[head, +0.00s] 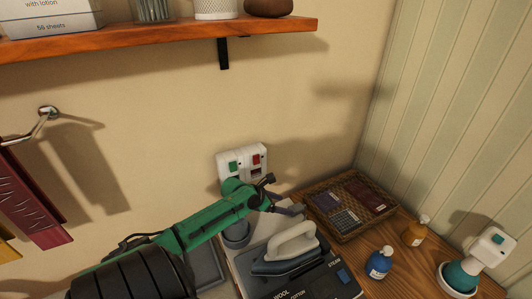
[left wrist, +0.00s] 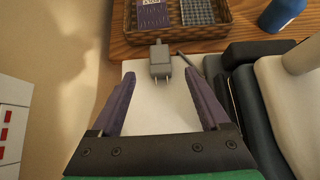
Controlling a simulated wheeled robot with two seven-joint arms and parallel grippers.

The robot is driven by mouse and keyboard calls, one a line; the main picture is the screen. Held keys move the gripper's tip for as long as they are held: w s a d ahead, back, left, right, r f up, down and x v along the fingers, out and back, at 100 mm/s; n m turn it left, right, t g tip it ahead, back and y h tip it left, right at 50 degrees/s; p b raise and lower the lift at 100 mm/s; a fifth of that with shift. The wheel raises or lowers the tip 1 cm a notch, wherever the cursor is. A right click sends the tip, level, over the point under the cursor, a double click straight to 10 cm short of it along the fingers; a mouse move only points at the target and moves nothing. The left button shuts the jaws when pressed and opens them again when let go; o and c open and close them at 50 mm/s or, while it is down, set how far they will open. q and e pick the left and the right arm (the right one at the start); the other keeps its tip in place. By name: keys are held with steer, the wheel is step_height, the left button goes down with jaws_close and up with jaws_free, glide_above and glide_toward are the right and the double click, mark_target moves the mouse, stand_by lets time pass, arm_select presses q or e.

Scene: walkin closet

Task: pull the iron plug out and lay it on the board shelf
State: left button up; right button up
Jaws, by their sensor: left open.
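The grey iron plug (left wrist: 160,62) is out of the socket. It shows in the left wrist view over the white board surface (left wrist: 145,122), its two prongs pointing back toward my gripper. I cannot tell whether it rests on the board or is just above it. My left gripper (left wrist: 160,75) is open, with its purple fingers on either side of the plug and a gap at each side. In the head view, this gripper (head: 284,208) is beside the iron (head: 285,262), below the wall socket (head: 243,163). The plug cannot be made out there. My right gripper is out of view.
A wicker tray (head: 318,222) holds small flat items behind the iron. A blue bottle (head: 379,264), an amber bottle (head: 414,232) and a white-and-green device (head: 490,246) stand on the wooden top at right. A wooden shelf (head: 160,38) hangs above.

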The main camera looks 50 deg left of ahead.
arm_select(q)
steer(key=v, duration=1.1)
steer(key=shift+r, duration=0.1)
stand_by(0.4)
